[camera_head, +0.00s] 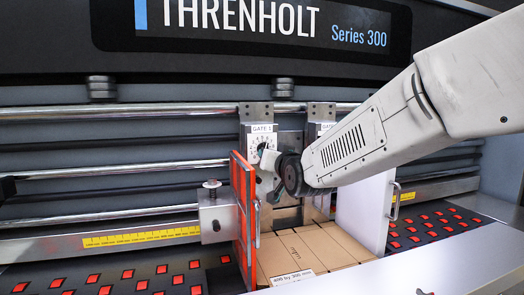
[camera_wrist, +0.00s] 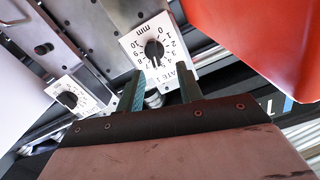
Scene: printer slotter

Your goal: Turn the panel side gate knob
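A white gate dial plate (camera_head: 262,132) with a number ring is on the metal block above the red panel. In the wrist view its round black knob (camera_wrist: 154,48) has a pale pointer line and "mm" beside the scale. My gripper (camera_wrist: 160,76) is open, its two dark green fingers apart and empty. The knob appears just beyond the fingertips, roughly between them; I cannot tell whether they touch it. In the head view my gripper (camera_head: 268,172) is in front of the block, just below the dial, and partly hides it.
A red panel (camera_head: 242,205) stands left of my gripper and fills the upper right of the wrist view (camera_wrist: 250,35). A white panel (camera_head: 366,212) stands at right. A second dial (camera_wrist: 68,98) is beside the first. Flat cardboard (camera_head: 310,248) lies between the panels. Metal rails (camera_head: 120,167) run behind.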

